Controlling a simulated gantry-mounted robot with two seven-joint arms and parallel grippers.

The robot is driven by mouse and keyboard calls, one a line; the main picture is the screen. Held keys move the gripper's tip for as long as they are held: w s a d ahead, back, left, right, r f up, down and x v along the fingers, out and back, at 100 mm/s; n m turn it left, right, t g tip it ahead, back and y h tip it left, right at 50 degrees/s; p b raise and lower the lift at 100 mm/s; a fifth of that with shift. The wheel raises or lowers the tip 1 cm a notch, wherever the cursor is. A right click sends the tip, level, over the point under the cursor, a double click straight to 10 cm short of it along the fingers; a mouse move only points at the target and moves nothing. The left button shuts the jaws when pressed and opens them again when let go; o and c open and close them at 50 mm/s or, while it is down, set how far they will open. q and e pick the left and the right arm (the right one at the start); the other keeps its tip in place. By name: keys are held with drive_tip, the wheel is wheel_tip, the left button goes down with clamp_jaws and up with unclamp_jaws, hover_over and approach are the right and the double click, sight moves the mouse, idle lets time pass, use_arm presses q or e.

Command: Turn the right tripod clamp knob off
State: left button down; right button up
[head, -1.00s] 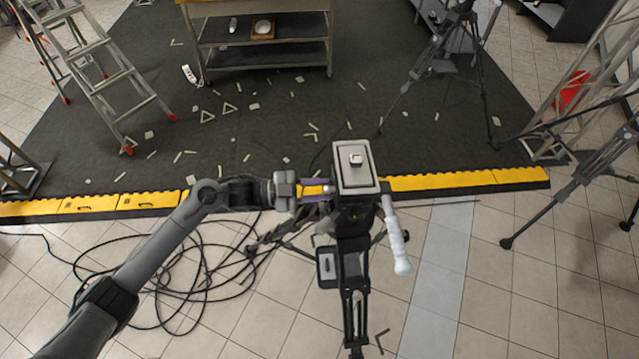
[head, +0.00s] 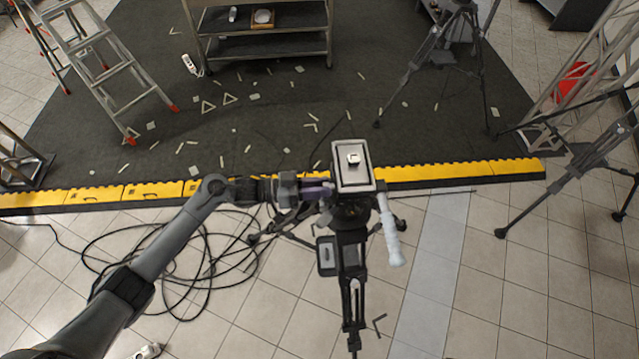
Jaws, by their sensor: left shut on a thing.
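A black tripod (head: 352,290) stands upright in the middle of the head view, with a light grey plate (head: 353,178) on top. A white pan handle (head: 391,240) slants down from the right of its head. My left gripper (head: 322,191) reaches in from the left and is shut at the left side of the tripod head, just below the plate. A purple part (head: 314,184) shows at its fingers. The clamp knob is mostly hidden by the fingers and plate, so I cannot tell its angle. My right gripper is out of view.
Black cable (head: 190,285) lies coiled on the tiles beneath my left arm. A yellow-edged dark mat (head: 450,172) lies behind, with scattered small pieces. A ladder (head: 108,65), a shelf cart (head: 265,50) and other tripods (head: 450,50) stand around.

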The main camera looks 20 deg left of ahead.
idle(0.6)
use_arm(q)
drive_tip(key=c, duration=0.9)
unclamp_jaws()
drive_tip(key=shift+o, duration=0.2)
drive_tip(key=b+v, duration=0.2)
drive_tip(key=v, duration=0.8)
drive_tip(key=shift+s+a+b, duration=0.25)
drive_tip(key=shift+a+b, duration=0.05)
drive_tip(key=shift+a, duration=0.05)
